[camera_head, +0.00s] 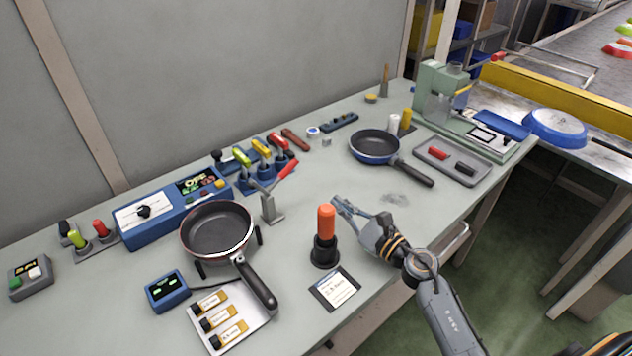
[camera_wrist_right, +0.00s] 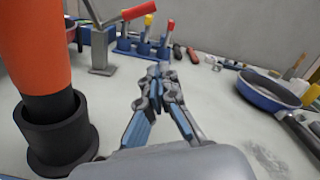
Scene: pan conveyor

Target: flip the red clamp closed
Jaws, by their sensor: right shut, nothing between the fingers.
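The red clamp (camera_head: 271,205) stands on the bench just right of the frying pan on its stand, a grey metal bracket with a red handle slanting up to the right. In the right wrist view the clamp (camera_wrist_right: 101,52) is at the upper left, its red handle tip near the top edge. My right gripper (camera_head: 341,206) is shut and empty, to the right of the clamp and apart from it, just beyond the orange-handled tool. In the wrist view its fingertips (camera_wrist_right: 157,74) come together above the bench. My left gripper is not in view.
An orange-handled tool (camera_head: 326,225) stands upright in a black holder between clamp and right arm. The frying pan (camera_head: 217,229) sits left of the clamp. Several colored-handled clamps (camera_head: 261,150) stand behind it. A blue pan (camera_head: 375,146) lies farther right; bench between is clear.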

